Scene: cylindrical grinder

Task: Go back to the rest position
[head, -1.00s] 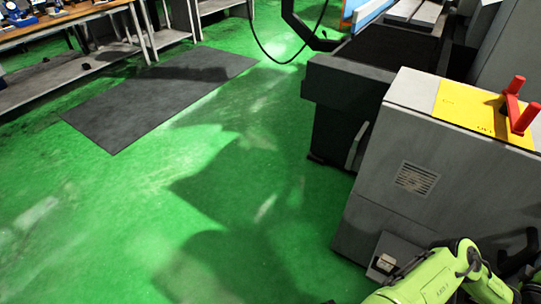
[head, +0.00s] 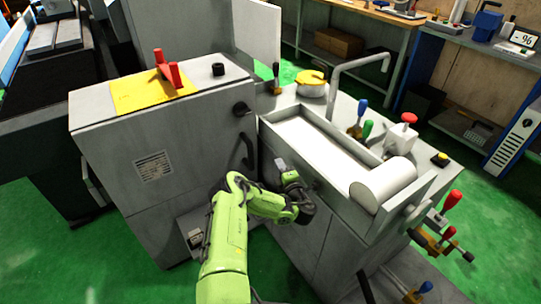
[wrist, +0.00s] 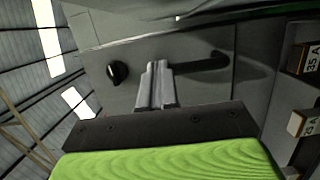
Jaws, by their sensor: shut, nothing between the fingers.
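My green arm (head: 227,245) rises in front of the grey grinder (head: 150,130) in the head view. It bends at the elbow and ends in my gripper (head: 281,163), which is small and partly dark against the machine front. In the wrist view my gripper (wrist: 156,70) shows two grey fingers pressed together with nothing between them. Behind the fingers are the grey cabinet face, a black knob (wrist: 117,72) and a black handle (wrist: 205,62). The fingers overlap the handle's near end in the picture; I cannot tell whether they touch it.
A yellow plate with a red handle (head: 168,72) tops the cabinet. Right of my arm stand the white trough (head: 315,145), a white cylinder (head: 383,186) and red-knobbed levers (head: 452,201). Workbenches (head: 385,15) line the back. Green floor (head: 130,270) is open at lower left.

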